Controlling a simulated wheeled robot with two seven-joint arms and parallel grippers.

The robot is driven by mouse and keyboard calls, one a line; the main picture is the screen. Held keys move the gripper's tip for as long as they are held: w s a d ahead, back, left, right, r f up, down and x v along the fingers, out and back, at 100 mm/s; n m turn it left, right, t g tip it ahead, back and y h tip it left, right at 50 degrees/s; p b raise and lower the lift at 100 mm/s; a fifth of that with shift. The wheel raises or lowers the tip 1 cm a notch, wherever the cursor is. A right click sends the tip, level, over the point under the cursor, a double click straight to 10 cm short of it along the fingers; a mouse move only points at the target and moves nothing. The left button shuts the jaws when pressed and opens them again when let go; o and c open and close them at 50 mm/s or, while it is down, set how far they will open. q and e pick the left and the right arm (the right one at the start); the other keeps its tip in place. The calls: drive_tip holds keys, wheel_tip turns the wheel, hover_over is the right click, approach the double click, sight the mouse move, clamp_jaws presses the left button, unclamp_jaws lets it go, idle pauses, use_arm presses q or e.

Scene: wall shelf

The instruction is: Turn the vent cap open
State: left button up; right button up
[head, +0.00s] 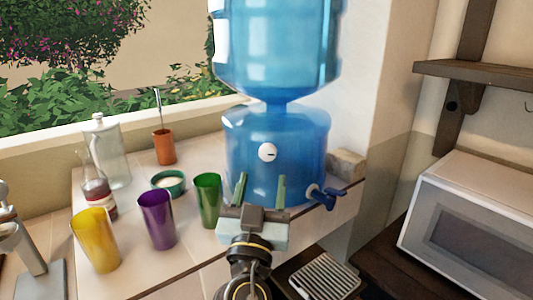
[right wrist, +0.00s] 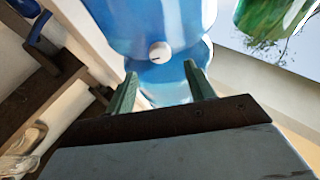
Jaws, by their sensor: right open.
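The vent cap (head: 267,152) is a small round white knob with a short dark mark, on the front of the blue water dispenser (head: 240,135). It also shows in the right wrist view (right wrist: 160,52), ahead of the fingers. My right gripper (head: 261,190) is open and empty, in front of the dispenser and lower than the cap in the head view. Its two green fingers (right wrist: 160,74) are spread apart and do not touch the cap. My left gripper is not in view.
A blue tap (head: 322,195) sticks out at the dispenser's lower right. Green (head: 207,200), purple (head: 157,219) and yellow (head: 95,239) cups stand to the left on the white counter (head: 185,262). A wooden shelf (head: 480,72) and a white microwave-like box (head: 470,215) are at right.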

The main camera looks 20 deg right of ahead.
sight(267, 156)
drive_tip(key=p+x, duration=0.1)
drive_tip(key=x, duration=0.5)
drive_tip(key=shift+w+d+r, duration=0.1)
drive_tip(key=shift+w+d, duration=0.05)
drive_tip(key=shift+w, duration=0.2)
drive_tip(key=c, duration=1)
drive_tip(key=shift+o, duration=0.2)
